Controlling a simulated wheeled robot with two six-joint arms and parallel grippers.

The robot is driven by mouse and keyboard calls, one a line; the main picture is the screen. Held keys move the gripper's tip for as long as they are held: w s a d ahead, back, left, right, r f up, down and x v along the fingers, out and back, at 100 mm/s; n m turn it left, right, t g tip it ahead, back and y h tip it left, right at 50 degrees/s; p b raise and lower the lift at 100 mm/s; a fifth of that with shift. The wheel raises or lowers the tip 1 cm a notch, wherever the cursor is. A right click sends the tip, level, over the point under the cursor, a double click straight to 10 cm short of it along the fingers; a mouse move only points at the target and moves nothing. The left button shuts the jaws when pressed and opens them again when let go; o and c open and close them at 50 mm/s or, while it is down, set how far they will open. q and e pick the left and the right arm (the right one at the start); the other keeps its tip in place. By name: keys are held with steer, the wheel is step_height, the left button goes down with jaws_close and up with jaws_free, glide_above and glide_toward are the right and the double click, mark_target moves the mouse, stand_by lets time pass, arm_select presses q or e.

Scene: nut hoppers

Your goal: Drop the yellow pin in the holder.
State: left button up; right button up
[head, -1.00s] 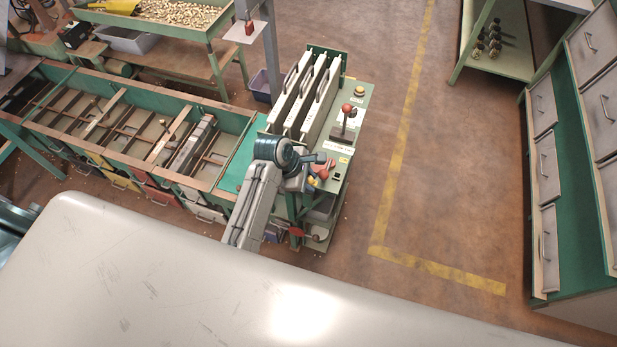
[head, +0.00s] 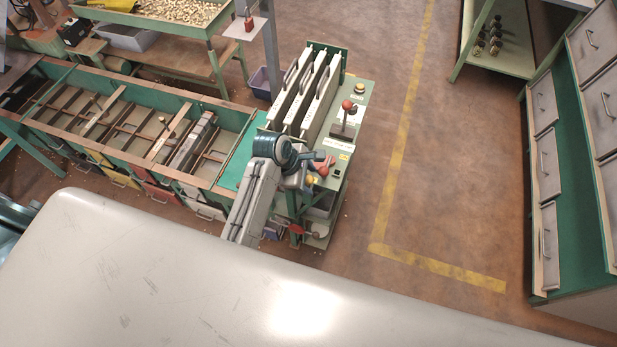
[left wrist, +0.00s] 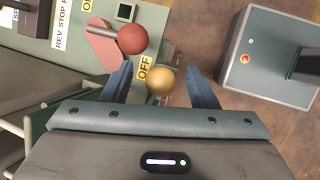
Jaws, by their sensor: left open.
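The yellow ball end of the pin (left wrist: 160,81) shows in the left wrist view between the two fingers of my left gripper (left wrist: 160,84), with gaps visible beside it. In the head view the yellow ball (head: 311,181) is small, beside my left gripper (head: 306,181) at the front of the green control stand. My left gripper is open around the ball. The pin's shaft is hidden, and I cannot tell whether it sits in a holder. I cannot make out the holder clearly. My right gripper is not in view.
A red ball knob (left wrist: 132,39) on a salmon-red plate sits close to my left fingers, beside "OFF" labels. A red-knobbed lever (head: 347,105) and upright white panels (head: 305,95) stand behind on the stand.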

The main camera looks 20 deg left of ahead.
arm_select(q)
steer(key=b+v, duration=0.2)
steer(key=v, duration=0.8)
steer(key=shift+r, duration=0.15)
steer(key=p+v, duration=0.4)
steer(key=v, duration=0.5)
stand_by(0.5)
stand_by(0.6)
